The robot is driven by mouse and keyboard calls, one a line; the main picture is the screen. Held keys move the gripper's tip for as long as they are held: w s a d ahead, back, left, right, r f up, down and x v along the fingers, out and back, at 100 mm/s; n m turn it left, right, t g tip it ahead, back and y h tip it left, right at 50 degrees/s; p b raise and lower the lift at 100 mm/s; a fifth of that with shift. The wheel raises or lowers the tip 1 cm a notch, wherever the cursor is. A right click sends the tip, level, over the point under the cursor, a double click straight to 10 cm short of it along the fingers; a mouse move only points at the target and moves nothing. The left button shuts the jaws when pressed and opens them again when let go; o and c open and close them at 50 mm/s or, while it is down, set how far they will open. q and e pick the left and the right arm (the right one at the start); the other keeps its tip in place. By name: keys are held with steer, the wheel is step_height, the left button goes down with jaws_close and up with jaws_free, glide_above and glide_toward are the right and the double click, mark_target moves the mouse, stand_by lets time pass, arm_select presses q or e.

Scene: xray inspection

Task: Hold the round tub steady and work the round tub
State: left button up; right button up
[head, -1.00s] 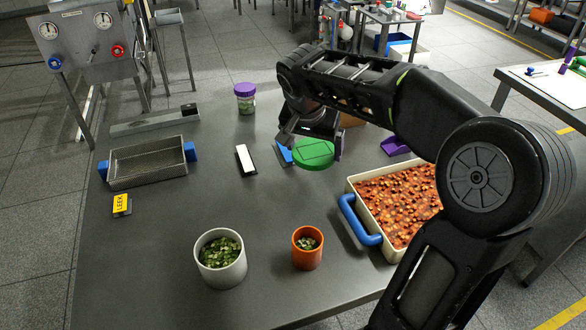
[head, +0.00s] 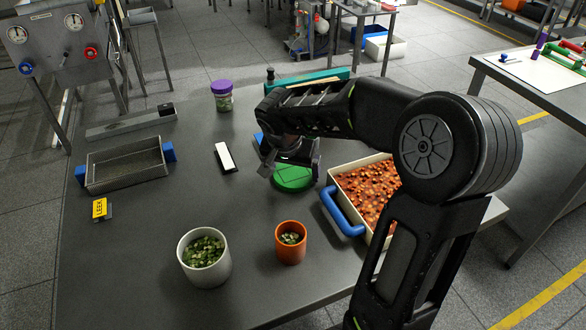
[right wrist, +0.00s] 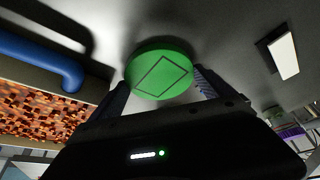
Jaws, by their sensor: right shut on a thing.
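The round tub (head: 293,180) shows as a flat green round top with a dark square outline, left of the pan of reddish-brown pieces. It also shows in the right wrist view (right wrist: 160,74), between the fingers. My right gripper (head: 290,172) is shut on it, one finger on each side. The tub's side is mostly hidden, and I cannot tell whether it rests on the table or hangs just above it. My left gripper is not in view.
The pan's blue handle (head: 342,212) is close to the tub's right. An orange cup (head: 290,253) and a white cup (head: 206,272) stand in front. A white block (head: 225,157), a purple-lidded jar (head: 222,97) and a mesh tray (head: 125,180) are left.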

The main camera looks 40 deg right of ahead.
steer(key=shift+f, duration=0.2)
steer(key=o, duration=1.3)
steer(key=shift+r, duration=0.1)
steer(key=shift+c, duration=0.2)
steer(key=shift+r, duration=0.25)
steer(key=v, duration=1.2)
steer(key=shift+f, duration=0.15)
